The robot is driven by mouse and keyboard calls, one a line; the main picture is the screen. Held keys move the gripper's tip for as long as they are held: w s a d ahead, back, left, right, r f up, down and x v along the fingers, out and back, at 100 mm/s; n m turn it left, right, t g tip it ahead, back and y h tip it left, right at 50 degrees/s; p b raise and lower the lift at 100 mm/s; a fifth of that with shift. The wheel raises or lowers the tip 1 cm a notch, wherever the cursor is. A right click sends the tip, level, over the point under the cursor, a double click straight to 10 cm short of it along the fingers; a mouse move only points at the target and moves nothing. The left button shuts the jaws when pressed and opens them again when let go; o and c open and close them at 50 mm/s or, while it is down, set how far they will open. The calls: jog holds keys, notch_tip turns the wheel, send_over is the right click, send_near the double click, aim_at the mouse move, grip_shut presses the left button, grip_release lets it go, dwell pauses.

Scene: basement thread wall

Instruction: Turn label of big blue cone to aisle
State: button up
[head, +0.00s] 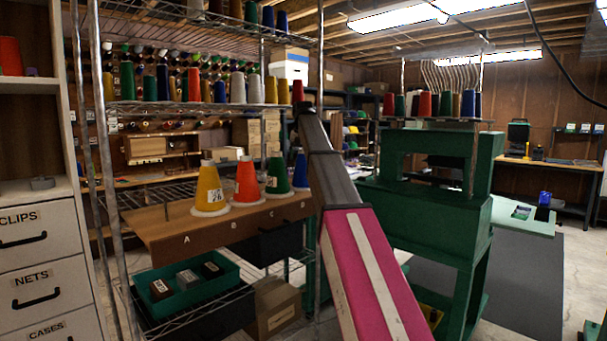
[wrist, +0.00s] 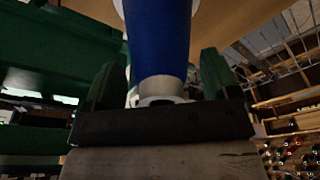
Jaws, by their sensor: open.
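The big blue cone (head: 300,172) stands at the right end of the brown wooden shelf board (head: 165,234), partly hidden behind my arm in the head view. In the wrist view the blue cone (wrist: 158,40) fills the top middle, with its pale narrow end toward my palm. My gripper (wrist: 160,72) is open, with one dark green finger on each side of the cone. A gap shows on the right; I cannot tell whether the left finger touches. No label shows on the visible blue surface. My gripper is hidden in the head view.
Yellow (head: 209,187), orange (head: 246,180) and green (head: 277,175) cones stand left of the blue one on the board. A teal tray (head: 185,280) with small boxes sits below. A green machine frame (head: 440,200) stands close on the right of my arm.

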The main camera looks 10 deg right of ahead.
jog(key=c, duration=0.9)
jog(key=shift+r, duration=0.2)
jog(key=m, duration=0.4)
jog(key=m+h, duration=0.1)
jog(key=m, duration=0.3)
jog(key=shift+g, duration=0.4)
jog(key=m+g+h, duration=0.1)
jog(key=m, duration=0.5)
jog(key=shift+f, duration=0.2)
